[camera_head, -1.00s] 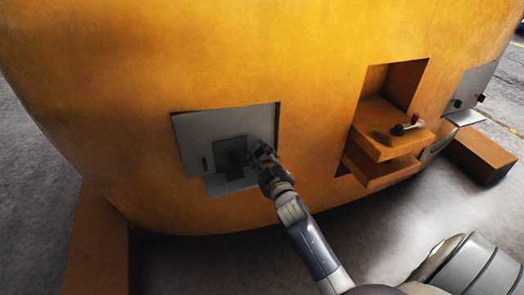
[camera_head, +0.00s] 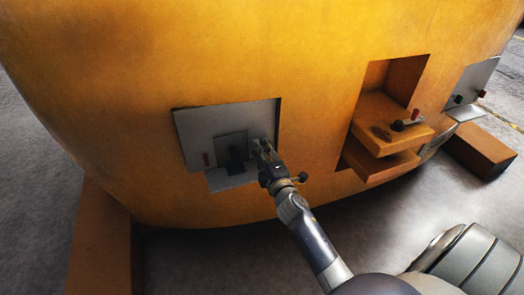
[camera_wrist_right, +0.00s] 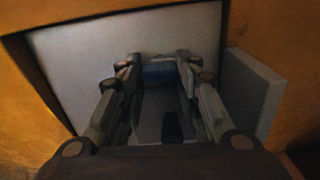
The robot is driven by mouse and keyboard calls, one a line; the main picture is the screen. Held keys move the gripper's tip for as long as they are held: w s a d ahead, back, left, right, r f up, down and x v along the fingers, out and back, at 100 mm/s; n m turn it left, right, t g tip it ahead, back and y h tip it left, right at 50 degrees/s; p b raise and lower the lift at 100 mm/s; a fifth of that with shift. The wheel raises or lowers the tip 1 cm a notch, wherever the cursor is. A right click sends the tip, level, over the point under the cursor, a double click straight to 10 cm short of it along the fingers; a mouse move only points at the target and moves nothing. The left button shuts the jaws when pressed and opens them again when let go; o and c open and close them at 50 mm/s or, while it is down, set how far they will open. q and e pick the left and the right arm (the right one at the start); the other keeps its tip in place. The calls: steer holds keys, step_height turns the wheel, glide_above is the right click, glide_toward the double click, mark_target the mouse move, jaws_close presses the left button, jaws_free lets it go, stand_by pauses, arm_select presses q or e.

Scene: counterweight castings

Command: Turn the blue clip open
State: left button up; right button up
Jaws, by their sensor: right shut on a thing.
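The blue clip (camera_wrist_right: 158,72) shows in the right wrist view as a small dark-blue piece in front of a pale grey panel, between my fingertips. My right gripper (camera_wrist_right: 156,68) is shut on it, with one finger on each side. In the head view my right gripper (camera_head: 262,148) is at the right part of the grey panel (camera_head: 195,125), which is set in a recess of the yellow casting. The fingers hide the clip there. My left gripper is not in view.
A dark grey square block (camera_head: 231,144) stands out from the panel left of my gripper, with a small red piece (camera_head: 206,159) beyond it. To the right, an orange shelf (camera_head: 375,137) juts out with a red-and-black handle (camera_head: 408,122). Another grey panel (camera_head: 477,80) is at far right.

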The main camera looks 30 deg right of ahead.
steer(key=shift+n, duration=0.5)
steer(key=o, duration=1.1)
steer(key=v, duration=1.2)
steer(key=shift+f, duration=0.15)
